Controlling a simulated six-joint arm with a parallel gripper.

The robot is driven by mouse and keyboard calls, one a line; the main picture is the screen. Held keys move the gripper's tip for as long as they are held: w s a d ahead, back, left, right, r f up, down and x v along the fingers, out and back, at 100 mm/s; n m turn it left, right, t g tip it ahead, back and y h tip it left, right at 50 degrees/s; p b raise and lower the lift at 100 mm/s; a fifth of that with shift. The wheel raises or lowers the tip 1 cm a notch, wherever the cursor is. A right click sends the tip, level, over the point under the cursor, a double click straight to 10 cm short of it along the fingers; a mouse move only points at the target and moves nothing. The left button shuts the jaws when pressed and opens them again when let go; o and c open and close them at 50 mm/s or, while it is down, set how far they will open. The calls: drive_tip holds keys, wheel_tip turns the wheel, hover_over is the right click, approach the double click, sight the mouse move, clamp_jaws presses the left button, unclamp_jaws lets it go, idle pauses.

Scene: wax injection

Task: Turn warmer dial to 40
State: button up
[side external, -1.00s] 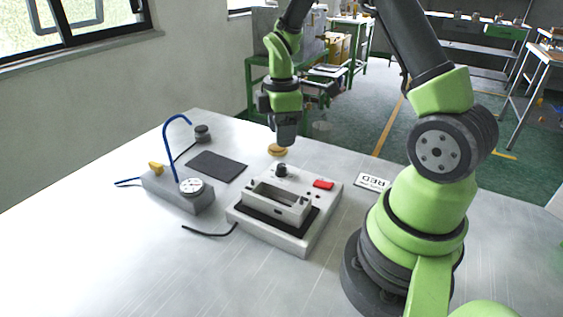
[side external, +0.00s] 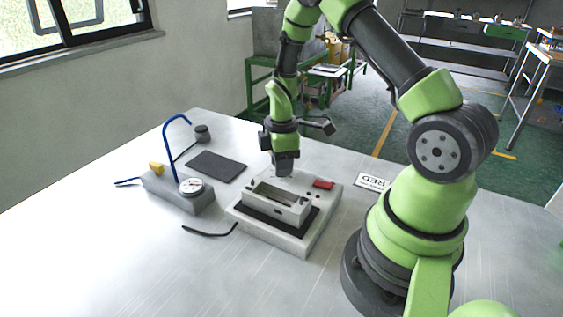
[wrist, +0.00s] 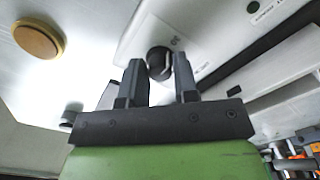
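The white warmer unit (side external: 268,233) stands on the table with a block mould on a black pad (side external: 313,222) on top. In the side view, my gripper (side external: 283,170) is low over the back of the warmer and hides the dial.
A gold disc (wrist: 38,39) lies on the table beside the warmer. A grey gauge box (side external: 178,194) with a blue hose and a black mat (side external: 216,166) are to the left.

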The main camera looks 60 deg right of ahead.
drive_tip(key=shift+c, duration=1.2)
drive_tip(key=m, duration=0.4)
drive_tip(key=shift+m, duration=0.4)
drive_tip(key=m, duration=0.6)
drive_tip(key=shift+m, duration=0.4)
drive_tip(key=o, duration=0.9)
